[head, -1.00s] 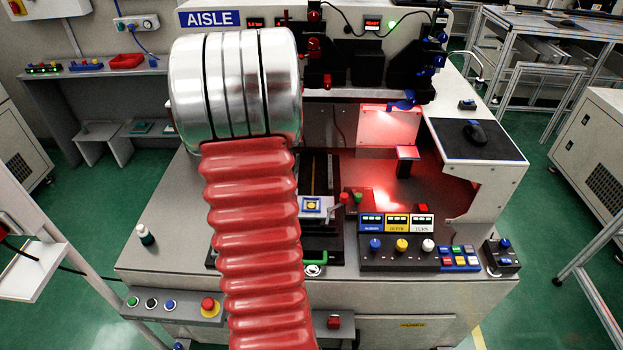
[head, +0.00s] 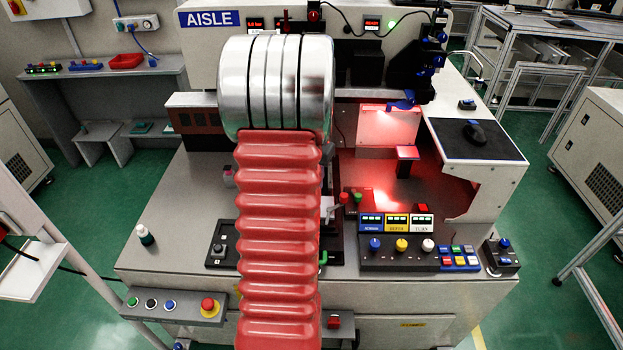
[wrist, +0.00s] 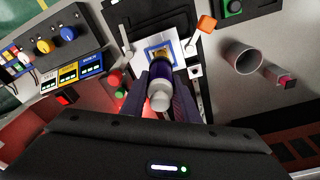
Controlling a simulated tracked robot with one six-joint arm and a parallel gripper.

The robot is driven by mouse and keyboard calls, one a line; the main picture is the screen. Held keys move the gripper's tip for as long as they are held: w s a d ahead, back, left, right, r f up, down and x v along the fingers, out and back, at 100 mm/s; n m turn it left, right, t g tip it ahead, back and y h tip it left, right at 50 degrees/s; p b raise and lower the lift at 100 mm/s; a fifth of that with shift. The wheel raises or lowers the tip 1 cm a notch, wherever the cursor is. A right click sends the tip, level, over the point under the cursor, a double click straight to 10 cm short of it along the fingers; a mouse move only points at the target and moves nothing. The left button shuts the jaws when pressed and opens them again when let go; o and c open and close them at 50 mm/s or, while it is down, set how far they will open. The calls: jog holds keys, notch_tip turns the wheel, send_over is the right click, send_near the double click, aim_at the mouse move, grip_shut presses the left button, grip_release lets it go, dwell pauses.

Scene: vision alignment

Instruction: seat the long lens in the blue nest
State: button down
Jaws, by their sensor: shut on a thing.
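In the wrist view my gripper (wrist: 164,86) is shut on the long lens (wrist: 160,100), a dark cylinder with a pale, rounded near end. A dark finger lies along each side of it. The lens points away from the camera toward the blue nest (wrist: 148,52), a blue-edged square on a white plate. The far end of the lens overlaps the nest in this view and covers part of it; I cannot tell whether they touch. In the head view my arm hides the gripper, the lens and the nest.
A hollow grey cylinder (wrist: 242,57) and a small pink-ended part (wrist: 286,81) are right of the nest in the wrist view. An orange block (wrist: 207,24) is close by. The knob panel (head: 398,246) stands right of my arm in the head view. A red-lit bay lies behind it.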

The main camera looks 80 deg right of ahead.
jog(key=shift+f, duration=0.1)
dwell(0.4)
jog(key=shift+f, duration=2.05)
jog(key=shift+f, duration=0.15)
jog(key=c, duration=1.3)
grip_release()
jog(key=shift+a, duration=0.1)
jog(key=r, duration=0.4)
jog(key=a+r, duration=0.1)
jog(key=r, duration=0.8)
jog(key=shift+w+a+r, duration=0.25)
jog(key=shift+a+r, duration=0.05)
